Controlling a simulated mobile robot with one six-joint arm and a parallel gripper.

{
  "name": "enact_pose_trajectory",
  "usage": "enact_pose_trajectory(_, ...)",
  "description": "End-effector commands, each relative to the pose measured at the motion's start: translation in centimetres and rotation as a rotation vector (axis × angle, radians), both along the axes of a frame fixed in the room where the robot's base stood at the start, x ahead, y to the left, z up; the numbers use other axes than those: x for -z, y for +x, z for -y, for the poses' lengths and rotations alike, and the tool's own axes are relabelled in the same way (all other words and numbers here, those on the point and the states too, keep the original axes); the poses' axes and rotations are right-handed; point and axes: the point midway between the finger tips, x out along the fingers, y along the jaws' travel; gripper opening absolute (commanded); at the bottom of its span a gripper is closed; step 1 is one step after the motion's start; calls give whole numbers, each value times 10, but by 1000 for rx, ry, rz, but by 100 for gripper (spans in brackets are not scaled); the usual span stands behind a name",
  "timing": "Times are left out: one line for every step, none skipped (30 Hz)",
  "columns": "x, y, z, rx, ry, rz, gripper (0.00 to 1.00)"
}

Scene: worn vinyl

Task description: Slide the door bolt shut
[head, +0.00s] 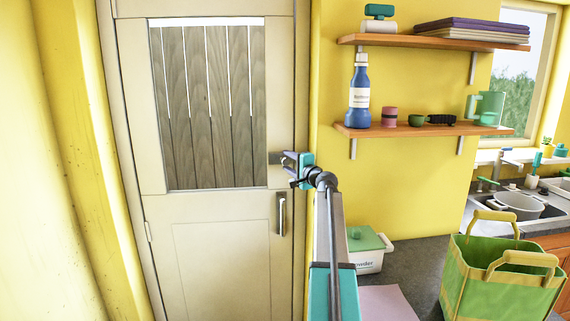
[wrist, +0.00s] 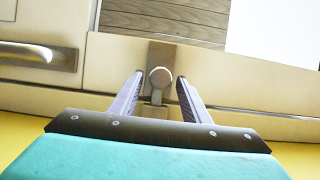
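The cream door (head: 220,240) stands closed in its frame at the left of the head view. My gripper (head: 290,158) is at the bolt in the head view. In the wrist view my gripper (wrist: 158,88) is open, with a finger on each side of the knob and a visible gap to each. The bolt's far end is partly hidden.
A door handle (head: 281,214) sits below the bolt; it also shows in the wrist view (wrist: 40,54). Shelves (head: 425,130) with a blue bottle (head: 360,92) hang to the right. A green bag (head: 500,270) and a powder box (head: 367,250) stand lower right.

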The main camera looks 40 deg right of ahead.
Motion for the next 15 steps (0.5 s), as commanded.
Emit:
enact_pose_trajectory(0, 1, -2, -3, 0, 0, 43)
enact_pose_trajectory(0, 2, -3, -4, 1, 0, 43)
enact_pose_trajectory(0, 2, -4, -5, 1, 0, 43)
enact_pose_trajectory(0, 3, -4, -6, 1, 0, 43)
enact_pose_trajectory(0, 3, -4, -6, 1, 0, 43)
enact_pose_trajectory(0, 3, -4, -7, 1, 0, 43)
enact_pose_trajectory(0, 2, -4, -7, 1, 0, 43)
enact_pose_trajectory(0, 2, -5, -7, 1, 0, 43)
enact_pose_trajectory(0, 1, -5, -7, 1, 0, 43)
enact_pose_trajectory(1, 0, -6, -7, 1, 0, 43)
enact_pose_trajectory(1, -1, -6, -8, 1, 0, 43)
enact_pose_trajectory(1, -3, -7, -8, 1, 0, 43)
enact_pose_trajectory(1, -5, -8, -8, 1, 0, 43)
enact_pose_trajectory(1, -7, -8, -8, 1, 0, 43)
enact_pose_trajectory(2, -10, -9, -8, 1, 0, 43)
